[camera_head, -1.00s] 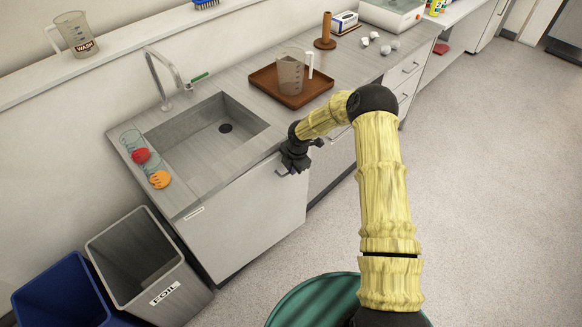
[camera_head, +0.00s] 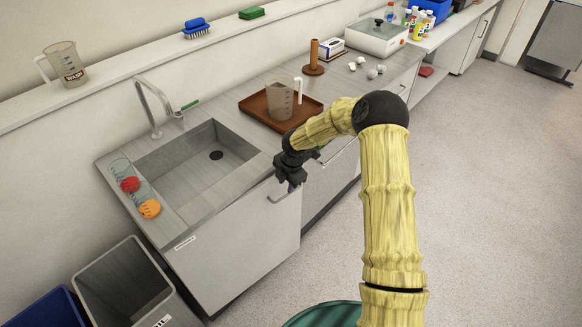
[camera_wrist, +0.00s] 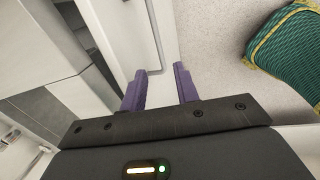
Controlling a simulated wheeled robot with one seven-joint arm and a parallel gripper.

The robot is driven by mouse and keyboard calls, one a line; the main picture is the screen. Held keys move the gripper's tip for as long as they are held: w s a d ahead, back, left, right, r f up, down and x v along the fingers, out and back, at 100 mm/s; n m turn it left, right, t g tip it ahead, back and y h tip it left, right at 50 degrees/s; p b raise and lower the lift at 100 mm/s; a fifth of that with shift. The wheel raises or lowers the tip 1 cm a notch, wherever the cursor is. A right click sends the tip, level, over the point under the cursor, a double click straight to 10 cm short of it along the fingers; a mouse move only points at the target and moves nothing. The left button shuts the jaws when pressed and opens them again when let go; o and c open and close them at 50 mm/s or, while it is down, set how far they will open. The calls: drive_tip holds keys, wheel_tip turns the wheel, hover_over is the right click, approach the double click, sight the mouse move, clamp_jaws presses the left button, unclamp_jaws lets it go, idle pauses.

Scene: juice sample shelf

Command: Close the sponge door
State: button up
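The white door (camera_head: 235,250) under the sink has a small label at its upper left, too small to read, and a bar handle (camera_head: 279,197) near its upper right. I take it for the sponge door. My gripper (camera_head: 292,187) is beside this handle, pointing down. In the wrist view my gripper (camera_wrist: 160,78) has its two purple fingers apart, with nothing held between them. A white panel (camera_wrist: 122,38) with a thin bar along it lies just beyond the fingers. I cannot tell whether the fingers touch the handle, or how far the door stands ajar.
The sink (camera_head: 195,165) is in the counter above the door. A brown tray (camera_head: 255,107) with a jug (camera_head: 280,101) stands to its right. A grey bin (camera_head: 110,285) and a blue bin (camera_head: 45,310) stand at lower left. The floor (camera_head: 480,180) at right is clear.

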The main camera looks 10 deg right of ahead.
wheel_tip(320, 180, up, 10)
drive_tip(key=s+d, duration=0.1)
drive_tip(key=shift+s+d+b, duration=0.15)
drive_tip(key=shift+s+b, duration=0.25)
drive_tip(key=shift+r, duration=0.1)
drive_tip(key=shift+s, duration=0.1)
drive_tip(key=c, duration=0.5)
drive_tip(key=shift+s+r+m, duration=0.2)
drive_tip(key=shift+s+m, duration=0.1)
drive_tip(key=shift+s, duration=0.05)
clamp_jaws()
drive_tip(key=s+d+r+m, duration=0.2)
drive_tip(key=s+m, duration=0.6)
drive_tip(key=s+d+r+m, duration=0.3)
drive_tip(key=s+m, duration=0.5)
drive_tip(key=s, duration=0.1)
drive_tip(key=s+d+r+m+h, duration=0.1)
drive_tip(key=s+d+r+m, duration=0.1)
drive_tip(key=s+m, duration=0.6)
drive_tip(key=shift+s+d+r+t, duration=0.4)
drive_tip(key=shift+r, duration=0.05)
